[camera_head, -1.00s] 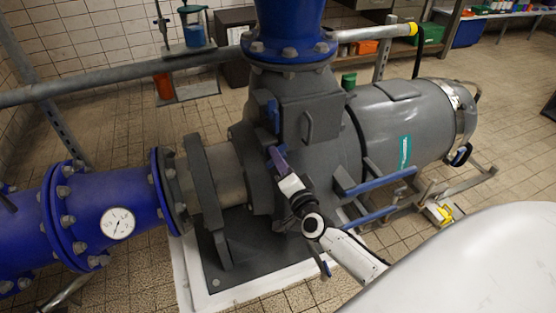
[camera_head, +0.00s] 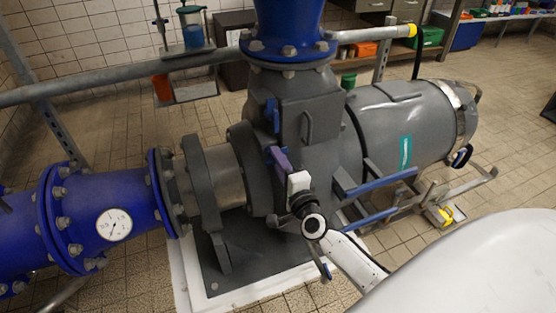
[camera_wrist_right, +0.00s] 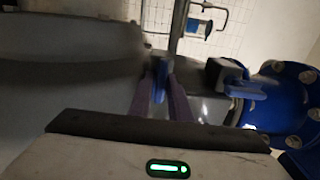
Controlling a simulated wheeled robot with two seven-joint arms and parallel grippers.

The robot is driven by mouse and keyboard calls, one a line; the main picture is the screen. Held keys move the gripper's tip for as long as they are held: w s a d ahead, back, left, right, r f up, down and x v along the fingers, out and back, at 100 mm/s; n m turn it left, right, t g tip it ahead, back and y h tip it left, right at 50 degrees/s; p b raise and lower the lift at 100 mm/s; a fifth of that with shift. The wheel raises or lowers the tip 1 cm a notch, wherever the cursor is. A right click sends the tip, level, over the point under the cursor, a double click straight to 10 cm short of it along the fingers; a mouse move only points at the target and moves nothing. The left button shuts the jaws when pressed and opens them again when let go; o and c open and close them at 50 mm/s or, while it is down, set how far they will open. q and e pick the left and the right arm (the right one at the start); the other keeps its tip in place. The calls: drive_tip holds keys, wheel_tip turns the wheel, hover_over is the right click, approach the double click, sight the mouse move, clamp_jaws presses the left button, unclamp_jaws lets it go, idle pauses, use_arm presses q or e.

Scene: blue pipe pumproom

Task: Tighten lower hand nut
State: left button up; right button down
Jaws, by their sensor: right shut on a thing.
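The grey pump housing (camera_head: 322,118) carries two blue hand nuts, one above the other, on its left front face. The lower hand nut (camera_head: 269,154) is mostly hidden by my right gripper (camera_head: 279,159) in the head view. In the right wrist view the purple fingers (camera_wrist_right: 162,97) stand on both sides of the lower nut's blue wing (camera_wrist_right: 160,72), shut on it. The upper hand nut (camera_head: 271,110) is free, just above the gripper. It also shows in the right wrist view (camera_wrist_right: 243,82), right of the fingers. My left gripper is out of view.
A blue pipe with a gauge (camera_head: 114,225) joins the pump at the left. A blue vertical pipe flange (camera_head: 289,48) sits above. A grey rail (camera_head: 120,85) runs behind. Blue bars (camera_head: 381,181) stick out right of my right wrist. Open tiled floor lies in front.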

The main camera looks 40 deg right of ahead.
drive_tip(key=shift+a+f, duration=0.1)
drive_tip(key=shift+f, duration=0.05)
drive_tip(key=c, duration=1.8)
unclamp_jaws()
drive_tip(key=shift+c, duration=0.2)
drive_tip(key=v, duration=1)
drive_tip(key=shift+s+p, duration=0.2)
drive_tip(key=shift+p, duration=0.25)
